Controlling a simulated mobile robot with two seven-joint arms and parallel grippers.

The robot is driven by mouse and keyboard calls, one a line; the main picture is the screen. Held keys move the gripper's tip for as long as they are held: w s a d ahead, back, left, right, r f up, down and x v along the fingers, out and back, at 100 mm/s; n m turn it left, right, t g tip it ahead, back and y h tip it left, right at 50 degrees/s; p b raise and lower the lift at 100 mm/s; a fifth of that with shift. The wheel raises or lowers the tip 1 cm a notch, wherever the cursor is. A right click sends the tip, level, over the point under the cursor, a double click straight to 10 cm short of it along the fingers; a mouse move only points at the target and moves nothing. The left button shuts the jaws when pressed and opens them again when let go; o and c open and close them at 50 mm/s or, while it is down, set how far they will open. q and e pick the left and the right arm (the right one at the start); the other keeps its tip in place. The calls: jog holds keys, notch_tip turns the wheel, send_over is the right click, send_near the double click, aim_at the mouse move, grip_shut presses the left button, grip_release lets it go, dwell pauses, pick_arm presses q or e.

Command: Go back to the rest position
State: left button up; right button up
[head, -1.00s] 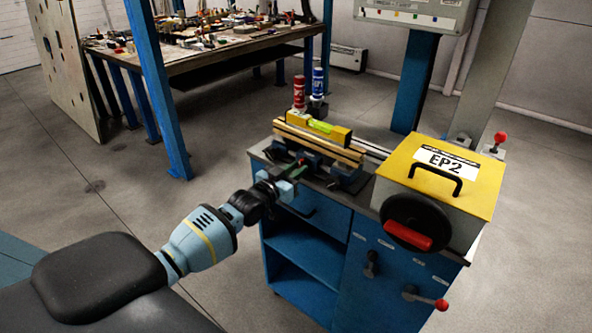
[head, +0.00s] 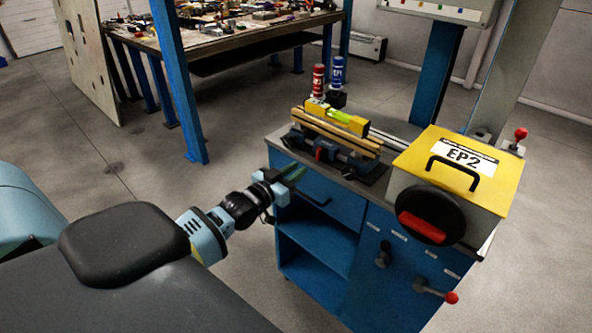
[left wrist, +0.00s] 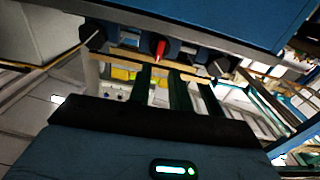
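My left gripper (head: 296,173) is in front of the blue workbench cabinet, just off the left front edge of its top. Its dark green fingers also show in the left wrist view (left wrist: 178,92), with gaps between them and nothing held. It looks open and empty, apart from the vise and the level. My right gripper is in neither view.
A cluttered table (head: 215,40) stands behind. Floor at left is open.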

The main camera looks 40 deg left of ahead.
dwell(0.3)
pick_arm(q)
jog(key=s+d+f+m+g+h, duration=0.1)
jog(key=s+d+f+g, duration=0.2)
jog(key=s+d+f, duration=0.45)
jog(key=s+d+f+g, duration=0.2)
jog(key=s+d+f, duration=0.3)
jog(key=s+f, duration=0.55)
jog(key=s+d+f+g, duration=0.1)
jog(key=s+d, duration=0.1)
jog(key=s, duration=0.5)
jog(key=s+d+f+g+p, duration=0.1)
jog(key=s+d+f, duration=0.1)
jog(key=s, duration=0.5)
jog(key=s+d+f+g, duration=0.1)
jog(key=s+d+g, duration=0.1)
jog(key=s+d, duration=0.2)
jog(key=s, duration=0.3)
jog(key=shift+f+p, duration=0.3)
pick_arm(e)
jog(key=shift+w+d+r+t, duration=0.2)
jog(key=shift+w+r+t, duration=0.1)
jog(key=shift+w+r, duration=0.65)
